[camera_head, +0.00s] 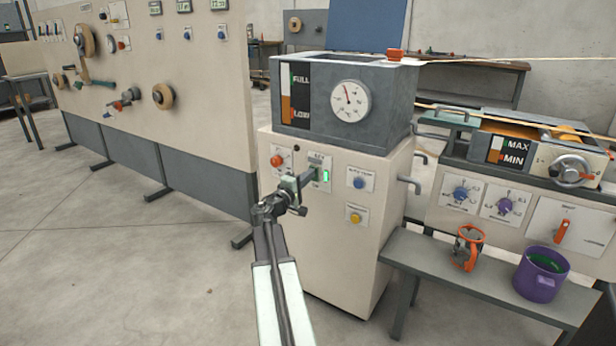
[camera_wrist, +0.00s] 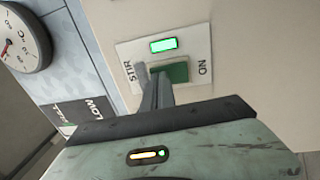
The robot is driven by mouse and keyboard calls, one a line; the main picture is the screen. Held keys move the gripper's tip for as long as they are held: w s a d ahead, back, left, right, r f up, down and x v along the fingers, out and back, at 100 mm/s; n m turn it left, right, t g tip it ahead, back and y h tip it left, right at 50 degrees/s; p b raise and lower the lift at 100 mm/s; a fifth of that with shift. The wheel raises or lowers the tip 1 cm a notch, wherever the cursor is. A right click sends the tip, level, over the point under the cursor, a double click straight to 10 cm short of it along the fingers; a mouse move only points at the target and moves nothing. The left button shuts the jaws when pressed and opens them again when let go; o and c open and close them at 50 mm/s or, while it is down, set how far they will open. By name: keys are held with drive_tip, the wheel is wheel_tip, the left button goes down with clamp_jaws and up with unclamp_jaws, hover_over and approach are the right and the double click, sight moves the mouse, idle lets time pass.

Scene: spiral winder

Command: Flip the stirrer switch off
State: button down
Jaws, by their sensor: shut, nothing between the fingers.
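The stirrer switch plate (camera_head: 321,161) is on the front of the cream cabinet. In the wrist view the plate (camera_wrist: 126,50) is marked STIR and ON, with a lit green lamp (camera_wrist: 163,44) and a green switch (camera_wrist: 176,70). The lamp also glows green in the head view (camera_head: 326,175). My gripper (camera_head: 314,174) is shut and empty, its fingertips at the plate. In the wrist view my gripper (camera_wrist: 150,78) is in front of the switch's lower left part and hides it. I cannot tell whether the fingertips touch the switch.
A grey tank (camera_head: 388,110) with a FULL/LOW gauge and a dial (camera_head: 350,101) stands above the plate. An orange knob (camera_head: 277,161) is left; blue (camera_head: 359,183) and yellow (camera_head: 355,218) buttons are right.

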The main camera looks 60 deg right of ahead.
drive_tip(key=a+r+p, duration=0.1)
drive_tip(key=a+p, duration=0.1)
drive_tip(key=a, duration=1.1)
drive_tip(key=shift+a+r, duration=0.35)
drive_tip(key=shift+a, duration=0.05)
